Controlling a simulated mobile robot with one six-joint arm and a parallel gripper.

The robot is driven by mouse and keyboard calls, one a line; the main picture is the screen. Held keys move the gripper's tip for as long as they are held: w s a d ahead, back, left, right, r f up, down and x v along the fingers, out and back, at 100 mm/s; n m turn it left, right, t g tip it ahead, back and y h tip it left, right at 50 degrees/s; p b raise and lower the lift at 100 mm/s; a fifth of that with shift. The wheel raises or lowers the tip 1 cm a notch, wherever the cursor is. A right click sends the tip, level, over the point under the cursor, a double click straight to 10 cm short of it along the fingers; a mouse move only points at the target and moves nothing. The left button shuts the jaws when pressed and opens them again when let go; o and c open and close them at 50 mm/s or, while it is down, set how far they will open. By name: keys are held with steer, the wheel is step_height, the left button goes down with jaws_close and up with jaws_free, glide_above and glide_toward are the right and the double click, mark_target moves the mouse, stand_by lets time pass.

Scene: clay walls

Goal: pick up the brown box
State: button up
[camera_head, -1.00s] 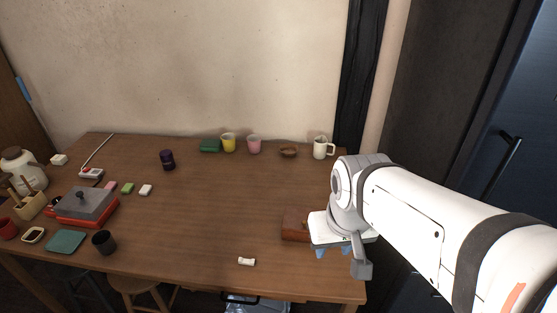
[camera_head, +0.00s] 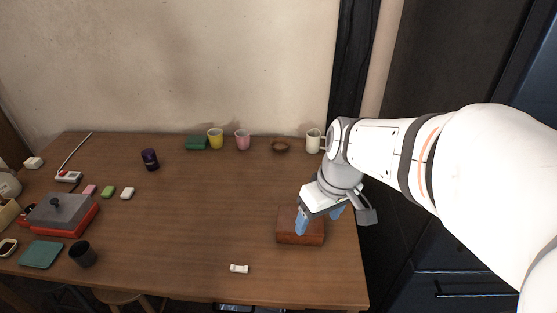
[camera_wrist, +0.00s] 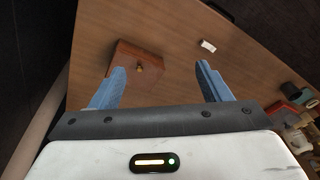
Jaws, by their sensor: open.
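The brown box (camera_head: 300,230) is a low, reddish-brown wooden box lying on the table near its right front edge. In the wrist view the brown box (camera_wrist: 137,60) shows a small brass-coloured knob or clasp on its side, and it lies ahead of the fingers, toward the left one. My gripper (camera_head: 319,219) is open, with two blue fingers, over the box in the head view. In the wrist view my gripper (camera_wrist: 160,84) has nothing between its fingers. The fingers hide part of the box in the head view.
The wooden table (camera_head: 200,225) has clear room left of the box. A small white object (camera_head: 239,268) lies left of the box, near the front. A white mug (camera_head: 313,141), a brown bowl (camera_head: 280,146) and a pink cup (camera_head: 242,140) stand at the back.

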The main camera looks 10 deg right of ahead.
mark_target(280, 238)
steer(key=o, duration=0.6)
steer(key=w+d+f+n+y+b, duration=0.1)
steer(key=w+f+n+y+b, duration=0.1)
steer(key=w+f+n+b, duration=0.2)
steer(key=w+f+n, duration=0.3)
steer(key=w+f, duration=0.2)
steer(key=shift+w+d+f+g+y, duration=0.2)
steer(key=shift+w+d+g+y, duration=0.1)
steer(key=shift+w+d+y, duration=0.1)
steer(key=w+f+n, duration=0.1)
steer(key=w+f, duration=0.1)
steer(key=w+d+f+n+y+b, duration=0.1)
steer(key=w+f+n, duration=0.1)
steer(key=w+d+f+n+b, duration=0.1)
steer(key=f, duration=0.1)
steer(key=shift+w+d+f+y, duration=0.2)
steer(key=shift+w+f+y, duration=0.1)
steer(key=shift+w, duration=0.1)
steer(key=shift+x, duration=3.7)
